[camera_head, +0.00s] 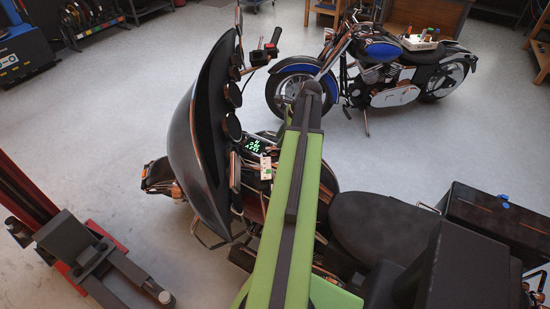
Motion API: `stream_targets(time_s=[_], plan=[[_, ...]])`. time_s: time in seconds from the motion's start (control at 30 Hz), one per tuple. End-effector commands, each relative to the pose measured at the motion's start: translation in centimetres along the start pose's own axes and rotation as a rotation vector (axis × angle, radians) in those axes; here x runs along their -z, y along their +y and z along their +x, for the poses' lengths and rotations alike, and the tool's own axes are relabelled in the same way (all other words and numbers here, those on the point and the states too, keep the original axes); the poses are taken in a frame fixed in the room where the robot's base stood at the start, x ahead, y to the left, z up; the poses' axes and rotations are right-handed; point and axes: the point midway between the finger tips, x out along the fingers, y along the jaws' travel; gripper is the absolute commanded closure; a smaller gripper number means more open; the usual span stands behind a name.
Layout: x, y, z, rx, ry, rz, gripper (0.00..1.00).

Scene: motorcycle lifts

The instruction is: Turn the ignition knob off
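The large dark motorcycle (212,130) stands close in front of me, its tall fairing on the left and its black seat (380,225) on the right. A lit green display (257,146) shows on its dash. Just below it is a small pale block with a green mark (266,172); I cannot tell whether this is the ignition knob or which way it is turned. My green and black arm reaches up over the middle of the motorcycle and hides part of the dash and tank. My gripper is not visible, perhaps hidden behind the arm.
A blue and black motorcycle (385,65) stands behind, with a white tray of small items (420,43) on it. Red and black lift parts (75,245) are at lower left. A handlebar grip (275,36) sticks up near the fairing.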

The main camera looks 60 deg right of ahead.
Motion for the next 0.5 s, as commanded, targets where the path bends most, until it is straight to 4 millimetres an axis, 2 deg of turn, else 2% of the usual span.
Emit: stream_targets(time_s=[0.03,0.2,0.33,0.5], plan=[[0.4,0.1,2.2,-0.001,0.000,-0.001,0.62],[0.3,0.1,4.9,0.000,0.000,0.000,0.62],[0.2,0.0,6.0,0.000,0.000,0.000,0.62],[0.0,0.0,6.3,0.000,0.000,0.001,0.62]])
